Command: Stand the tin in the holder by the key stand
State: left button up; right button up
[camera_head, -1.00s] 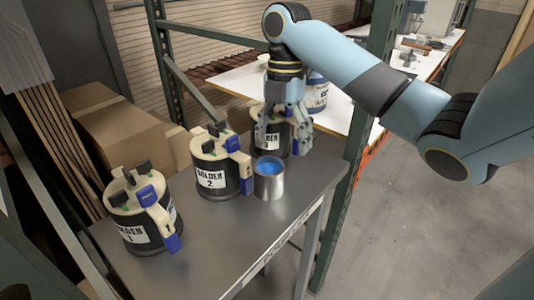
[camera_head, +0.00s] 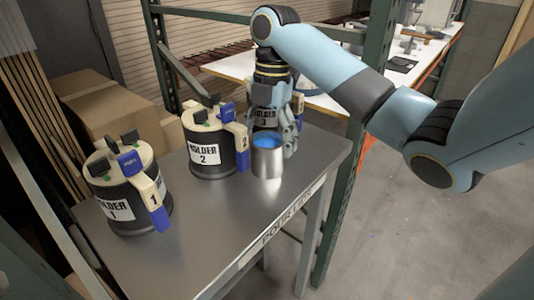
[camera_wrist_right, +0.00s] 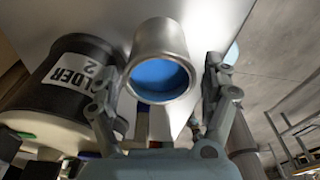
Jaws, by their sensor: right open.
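The tin (camera_head: 267,165) is a silver can with blue contents. It stands upright on the grey metal table, right of the holder labelled 2 (camera_head: 207,160). My right gripper (camera_head: 277,140) is open just behind the tin. In the right wrist view the tin (camera_wrist_right: 160,45) appears between the spread fingers of the gripper (camera_wrist_right: 163,98); contact cannot be told. The holder labelled 1 (camera_head: 118,205) stands at the front left. The holder labelled 3 (camera_head: 266,119) is partly hidden behind my gripper. I cannot make out a key stand. My left gripper is not in view.
The grey table (camera_head: 190,235) is clear in front of the tin, up to its front edge. A green rack post (camera_head: 372,90) rises behind its right side. Cardboard boxes (camera_head: 115,115) are at the left. A white bench (camera_head: 330,100) with several objects stands behind.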

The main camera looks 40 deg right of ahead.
notch_tip(320, 180, down, 2)
jog(key=shift+a+f, duration=0.1)
jog(key=c, duration=1.2)
jog(key=shift+c, duration=0.2)
jog(key=shift+r, duration=0.2)
